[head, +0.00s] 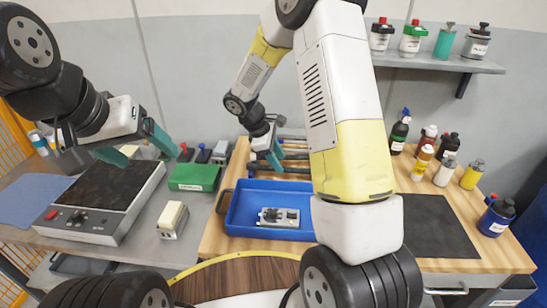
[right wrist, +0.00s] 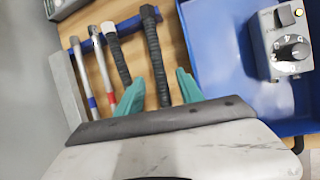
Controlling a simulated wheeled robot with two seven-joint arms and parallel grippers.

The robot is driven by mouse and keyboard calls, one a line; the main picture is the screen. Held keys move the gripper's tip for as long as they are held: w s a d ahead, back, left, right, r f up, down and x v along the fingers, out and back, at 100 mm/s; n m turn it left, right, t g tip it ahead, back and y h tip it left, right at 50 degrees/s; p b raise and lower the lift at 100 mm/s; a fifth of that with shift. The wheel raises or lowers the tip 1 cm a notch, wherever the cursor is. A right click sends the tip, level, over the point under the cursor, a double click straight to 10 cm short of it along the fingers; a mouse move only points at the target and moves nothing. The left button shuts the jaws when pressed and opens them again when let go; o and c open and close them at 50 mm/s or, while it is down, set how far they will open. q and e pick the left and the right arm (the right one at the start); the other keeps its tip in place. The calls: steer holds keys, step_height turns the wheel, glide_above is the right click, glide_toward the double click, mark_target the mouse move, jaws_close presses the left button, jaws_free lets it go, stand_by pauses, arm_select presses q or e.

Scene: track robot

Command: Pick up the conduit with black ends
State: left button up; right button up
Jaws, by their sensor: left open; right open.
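In the right wrist view, a dark ribbed conduit with a black end (right wrist: 153,48) lies on the wooden table across a blue bar. Its lower end is hidden by my gripper. My left gripper (head: 136,147) is open and empty above the grey device on the left.
A blue tray (head: 240,212) holding a grey knobbed device (head: 279,217) stands right beside the conduits. A green box (head: 194,176) and a grey flat-topped device (head: 75,230) are to the left. Several bottles stand on the right of the table.

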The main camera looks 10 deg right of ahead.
steer(key=x, duration=0.3)
steer(key=shift+d+f, duration=0.1)
steer(key=shift+f, duration=0.1)
jaws_close()
steer(key=shift+r, duration=0.15)
